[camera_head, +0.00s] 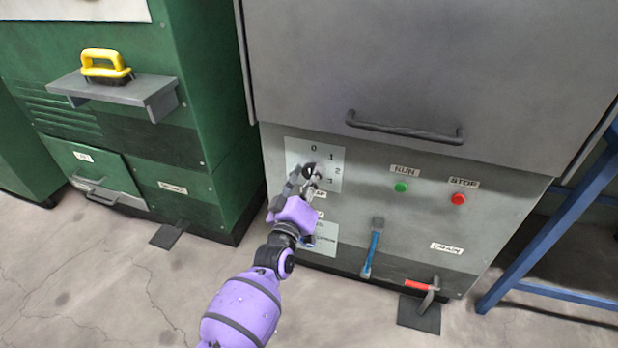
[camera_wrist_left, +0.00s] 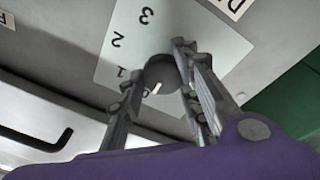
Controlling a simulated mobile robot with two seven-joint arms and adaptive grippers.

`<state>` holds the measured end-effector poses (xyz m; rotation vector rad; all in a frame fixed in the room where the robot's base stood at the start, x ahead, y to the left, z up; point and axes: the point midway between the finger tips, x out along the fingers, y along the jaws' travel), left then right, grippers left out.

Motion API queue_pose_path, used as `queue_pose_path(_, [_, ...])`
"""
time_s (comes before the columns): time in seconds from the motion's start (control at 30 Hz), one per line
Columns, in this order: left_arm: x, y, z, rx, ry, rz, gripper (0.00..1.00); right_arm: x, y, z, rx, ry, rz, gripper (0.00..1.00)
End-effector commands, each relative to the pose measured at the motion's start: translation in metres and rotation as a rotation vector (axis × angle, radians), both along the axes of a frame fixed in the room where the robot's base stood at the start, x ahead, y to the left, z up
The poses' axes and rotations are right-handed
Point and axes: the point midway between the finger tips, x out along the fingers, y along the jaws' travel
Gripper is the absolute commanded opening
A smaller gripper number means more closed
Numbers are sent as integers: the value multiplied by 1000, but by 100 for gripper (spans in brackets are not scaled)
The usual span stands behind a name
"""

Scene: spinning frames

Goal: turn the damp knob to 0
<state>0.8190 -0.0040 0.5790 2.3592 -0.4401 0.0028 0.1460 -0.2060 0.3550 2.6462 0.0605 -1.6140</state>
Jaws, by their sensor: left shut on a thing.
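The damp knob (camera_head: 309,169) is a dark round knob on a pale plate (camera_head: 340,157) marked 0, 1, 2 and 3, on the grey machine's lower front. My left gripper (camera_head: 309,179) reaches it from below and is shut on it. In the left wrist view the dark knob (camera_wrist_left: 161,72) sits between the two fingers (camera_wrist_left: 158,88). A small white mark shows on the knob's lower edge there, near the 0 side of the scale. The 0 itself is partly hidden by the knob and a finger. My right gripper is not in view.
A green RUN button (camera_head: 401,187) and a red STOP button (camera_head: 458,199) sit to the right. A blue-handled tool (camera_head: 372,250) and a red-handled lever (camera_head: 425,289) are below them. A handle bar (camera_head: 404,128) juts out above. A yellow brush (camera_head: 105,67) rests on a left shelf.

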Motion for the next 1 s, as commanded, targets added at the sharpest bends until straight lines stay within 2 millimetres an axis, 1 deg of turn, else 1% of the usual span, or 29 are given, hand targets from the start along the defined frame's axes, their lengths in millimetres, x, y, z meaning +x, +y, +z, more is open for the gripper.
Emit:
queue_pose_path(0.03, [-2, -7, 2, -21, 4, -8, 5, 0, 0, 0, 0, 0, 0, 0])
queue_pose_path(0.3, [-1, -7, 3, -70, 18, -9, 5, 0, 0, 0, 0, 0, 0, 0])
queue_pose_path(0.7, [-1, -7, 5, -76, 17, -10, 5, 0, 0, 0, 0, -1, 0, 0])
queue_pose_path(0.73, [-1, -7, 5, -75, 17, -9, 35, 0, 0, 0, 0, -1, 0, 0])
queue_pose_path(0.8, [-1, -6, 5, -75, 17, -9, 44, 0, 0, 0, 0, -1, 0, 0])
queue_pose_path(0.83, [-1, -6, 5, -74, 18, -8, 46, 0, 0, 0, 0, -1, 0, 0])
queue_pose_path(1.0, [0, -4, 3, -72, 19, -5, 46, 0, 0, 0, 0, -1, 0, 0])
